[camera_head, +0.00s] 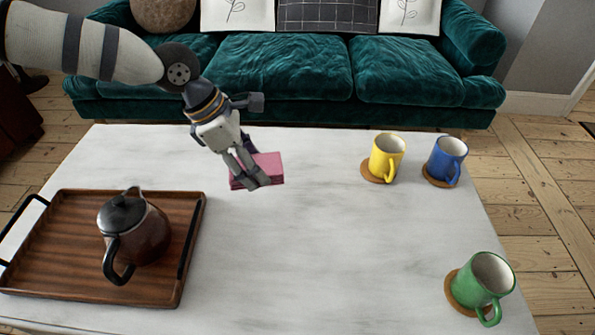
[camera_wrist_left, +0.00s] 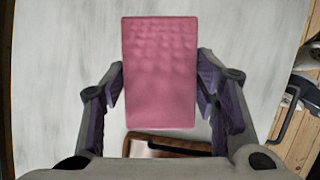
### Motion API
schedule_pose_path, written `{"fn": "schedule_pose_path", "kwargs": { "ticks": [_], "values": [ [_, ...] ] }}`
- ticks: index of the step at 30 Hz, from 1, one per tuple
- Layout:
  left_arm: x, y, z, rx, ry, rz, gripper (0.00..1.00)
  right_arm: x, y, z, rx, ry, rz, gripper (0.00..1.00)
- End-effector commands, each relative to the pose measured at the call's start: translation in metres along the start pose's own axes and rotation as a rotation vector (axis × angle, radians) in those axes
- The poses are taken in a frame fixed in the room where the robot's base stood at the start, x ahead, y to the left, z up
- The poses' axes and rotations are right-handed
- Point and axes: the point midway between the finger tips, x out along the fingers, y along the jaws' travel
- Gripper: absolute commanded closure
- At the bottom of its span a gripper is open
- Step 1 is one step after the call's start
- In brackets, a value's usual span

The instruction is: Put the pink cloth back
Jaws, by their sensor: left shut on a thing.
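The pink cloth (camera_head: 268,165) is a folded, flat block over the far left-middle part of the white marble table (camera_head: 330,240). My left gripper (camera_head: 255,178) reaches down over it and is shut on it. In the left wrist view the cloth (camera_wrist_left: 160,75) lies between the two purple-padded fingers, which are at its left and right edges. I cannot tell whether the cloth rests on the table or is slightly raised. My right gripper is in neither view.
A wooden tray (camera_head: 60,275) with a dark teapot (camera_head: 143,235) is at the left. A yellow mug (camera_head: 386,157), a blue mug (camera_head: 446,160) and a green mug (camera_head: 483,282) stand on coasters at the right. The table's middle is clear. A teal sofa (camera_head: 280,70) is behind.

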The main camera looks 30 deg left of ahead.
Motion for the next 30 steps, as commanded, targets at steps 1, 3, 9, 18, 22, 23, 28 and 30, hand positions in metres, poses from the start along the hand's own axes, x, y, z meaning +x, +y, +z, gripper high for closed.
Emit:
{"fn": "schedule_pose_path", "kwargs": {
  "ticks": [1,3,9,18,22,23,28,30],
  "values": [
    [0.004,0.008,-0.003,-0.090,0.001,0.042,0.68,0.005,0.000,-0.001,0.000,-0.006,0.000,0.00],
    [0.005,0.019,-0.006,-0.222,0.003,0.099,0.68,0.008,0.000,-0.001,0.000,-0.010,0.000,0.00],
    [0.005,0.036,-0.011,-0.466,0.004,0.200,0.68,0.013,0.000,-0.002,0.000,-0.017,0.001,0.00],
    [0.046,0.074,0.009,-0.529,0.009,0.220,0.68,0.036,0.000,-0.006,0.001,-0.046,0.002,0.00],
    [0.073,0.100,0.029,-0.529,0.009,0.220,0.68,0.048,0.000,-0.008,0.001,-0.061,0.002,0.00],
    [0.081,0.105,0.031,-0.529,0.009,0.219,0.68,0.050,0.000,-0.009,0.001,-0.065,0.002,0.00],
    [0.120,0.124,0.037,-0.527,0.008,0.218,0.68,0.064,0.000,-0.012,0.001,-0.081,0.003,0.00],
    [0.127,0.129,0.039,-0.527,0.007,0.219,0.68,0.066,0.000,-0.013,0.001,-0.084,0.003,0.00]
  ]
}}
